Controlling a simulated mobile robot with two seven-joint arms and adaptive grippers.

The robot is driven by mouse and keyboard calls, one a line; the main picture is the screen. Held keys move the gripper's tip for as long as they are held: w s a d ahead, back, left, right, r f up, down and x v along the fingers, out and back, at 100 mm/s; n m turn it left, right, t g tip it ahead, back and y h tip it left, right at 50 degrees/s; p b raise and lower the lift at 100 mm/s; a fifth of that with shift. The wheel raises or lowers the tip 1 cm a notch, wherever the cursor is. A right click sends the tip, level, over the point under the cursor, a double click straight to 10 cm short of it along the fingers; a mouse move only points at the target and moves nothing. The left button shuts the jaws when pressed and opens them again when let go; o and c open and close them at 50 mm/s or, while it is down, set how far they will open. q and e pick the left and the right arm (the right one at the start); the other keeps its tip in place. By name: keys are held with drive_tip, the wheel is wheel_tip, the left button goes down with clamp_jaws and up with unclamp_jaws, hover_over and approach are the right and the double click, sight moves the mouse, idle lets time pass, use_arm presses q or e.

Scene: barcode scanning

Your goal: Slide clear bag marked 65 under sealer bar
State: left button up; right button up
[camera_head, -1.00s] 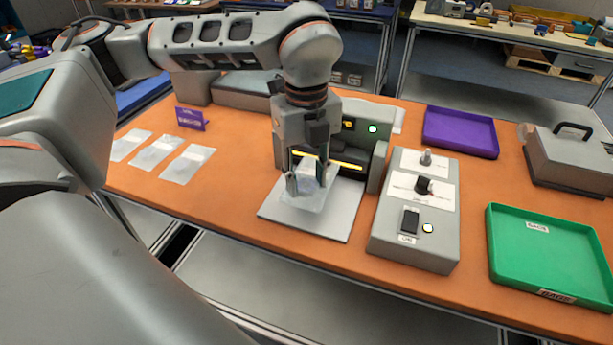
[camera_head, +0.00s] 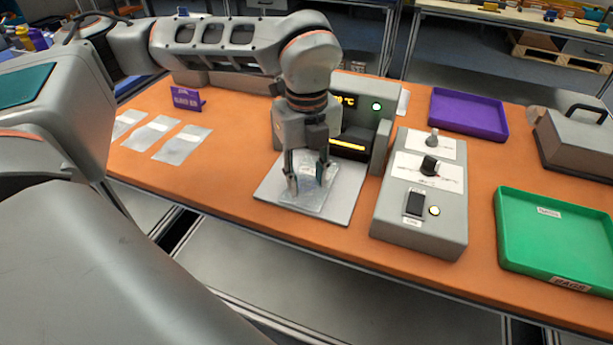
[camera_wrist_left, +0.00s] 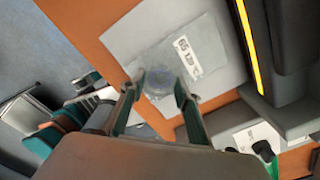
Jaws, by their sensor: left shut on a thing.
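A clear bag (camera_head: 313,204) with a white label lies nearly flat on the grey plate (camera_head: 344,205) in front of the sealer (camera_head: 383,123). In the left wrist view the bag (camera_wrist_left: 176,62) has a label that seems to read 65, and a round content sits between the fingers. My left gripper (camera_head: 306,184) points down and is shut on the bag; it also shows in the left wrist view (camera_wrist_left: 159,82). The yellow-lit sealer bar (camera_head: 347,146) is behind the gripper, partly hidden by it. The bag is in front of the bar. My right gripper is out of view.
A grey control box (camera_head: 421,220) with knob and switch stands right of the plate. Several flat bags (camera_head: 182,145) and a purple sign (camera_head: 187,99) are at left. A green tray (camera_head: 560,235), a purple tray (camera_head: 468,114) and a grey handled machine (camera_head: 580,140) are at right.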

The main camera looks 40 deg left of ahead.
use_arm(q)
drive_tip(key=shift+w+a, duration=0.2)
drive_tip(key=shift+w, duration=0.65)
drive_tip(key=shift+w+a, duration=0.2)
drive_tip(key=shift+w, duration=0.7)
drive_tip(key=shift+w+a, duration=0.2)
drive_tip(key=shift+w, duration=0.65)
drive_tip(key=shift+f, duration=0.1)
drive_tip(key=o, duration=1.2)
